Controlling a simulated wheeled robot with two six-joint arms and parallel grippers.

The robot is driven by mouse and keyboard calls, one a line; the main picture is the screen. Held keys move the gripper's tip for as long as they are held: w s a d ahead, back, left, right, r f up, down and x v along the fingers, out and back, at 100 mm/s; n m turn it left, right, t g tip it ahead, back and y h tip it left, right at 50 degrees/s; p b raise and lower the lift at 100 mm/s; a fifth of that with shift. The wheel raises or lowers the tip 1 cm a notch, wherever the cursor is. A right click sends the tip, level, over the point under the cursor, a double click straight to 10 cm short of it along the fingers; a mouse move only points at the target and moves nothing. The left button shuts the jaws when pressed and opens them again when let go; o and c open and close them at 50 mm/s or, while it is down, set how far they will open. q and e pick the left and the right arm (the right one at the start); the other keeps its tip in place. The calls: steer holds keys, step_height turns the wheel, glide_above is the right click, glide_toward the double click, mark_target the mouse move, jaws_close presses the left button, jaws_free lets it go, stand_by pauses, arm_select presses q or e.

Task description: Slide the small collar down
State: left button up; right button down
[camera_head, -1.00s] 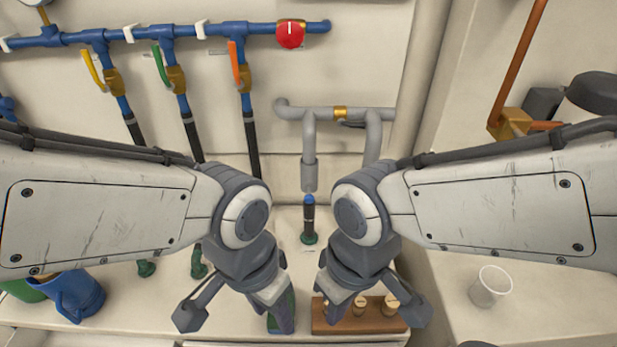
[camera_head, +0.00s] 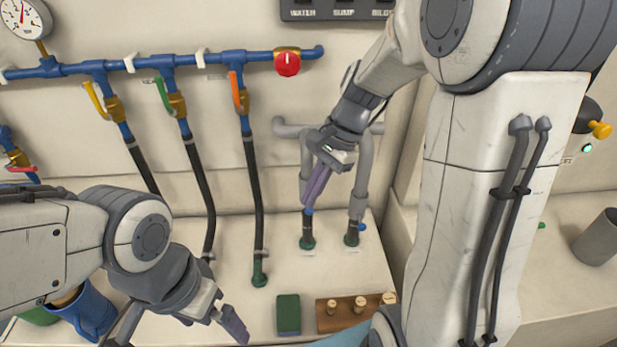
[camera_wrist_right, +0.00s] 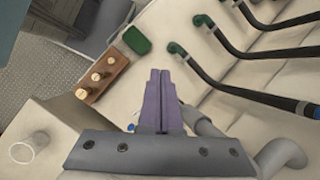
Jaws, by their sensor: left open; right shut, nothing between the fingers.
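Two grey pipes hang from a grey crossbar at the back wall in the head view. My left gripper (camera_head: 232,326) is open and empty, low at left.
Black hoses (camera_head: 254,190) run down to green fittings on the counter. A green block (camera_head: 288,314) and a wooden rack (camera_head: 342,314) with pegs lie at the front. A blue jug (camera_head: 88,310) stands at the left, a grey cup (camera_head: 598,238) at the right.

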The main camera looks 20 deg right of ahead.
steer(key=w+d+r+m+t+y+p, duration=0.2)
steer(key=w+d+m, duration=0.2)
steer(key=d+m, duration=0.6)
arm_select(q)
step_height(320, 180, up, 4)
steer(key=shift+r+p, duration=0.15)
steer(key=shift+p, duration=0.5)
arm_select(e)
steer(key=w+a+f+n, duration=0.2)
steer(key=a+f, duration=0.3)
steer(key=f, duration=0.6)
steer(key=shift+a+f, duration=0.2)
steer(key=shift+a, duration=0.15)
arm_select(q)
step_height(320, 180, down, 6)
steer(key=b, duration=0.6)
arm_select(e)
step_height(320, 180, down, 8)
steer(key=shift+f, duration=0.15)
arm_select(q)
steer(key=shift+s+f, duration=0.1)
steer(key=shift+f, duration=0.1)
arm_select(e)
steer(key=shift+s+f, duration=0.1)
steer(key=shift+s, duration=0.05)
